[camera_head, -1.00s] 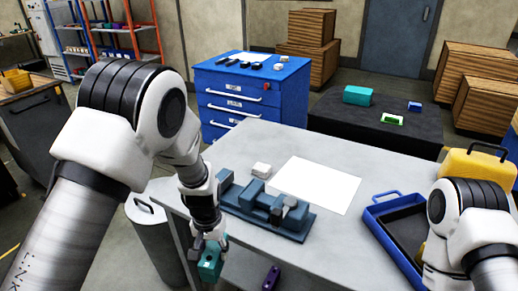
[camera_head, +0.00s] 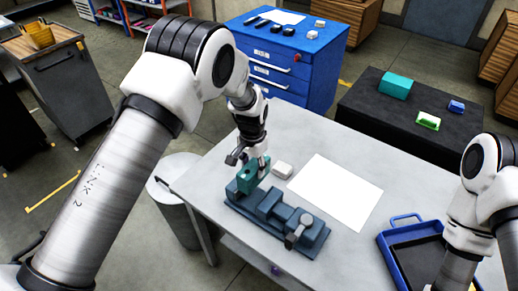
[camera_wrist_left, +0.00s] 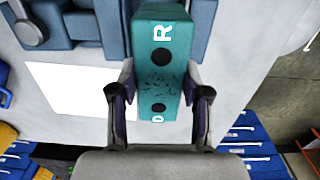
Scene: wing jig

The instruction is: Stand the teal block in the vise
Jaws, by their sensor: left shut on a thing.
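The teal block (camera_head: 246,179) is held by my left gripper (camera_head: 252,166) at the left end of the blue-grey vise (camera_head: 285,223). In the left wrist view the block (camera_wrist_left: 158,85) lies between the two fingers (camera_wrist_left: 160,100). Its face there shows white letters R and D, dark round holes and dark specks. Part of the vise (camera_wrist_left: 80,22) shows behind it at the top. I cannot tell whether block and vise touch. My right arm is at the right of the head view, with its gripper out of view.
A white sheet (camera_head: 335,190) and a small white block (camera_head: 282,170) lie on the grey table (camera_head: 300,130) beyond the vise. A blue tray (camera_head: 390,243) is at the right. A black platform (camera_head: 380,115) behind carries a teal box (camera_head: 396,84) and smaller items.

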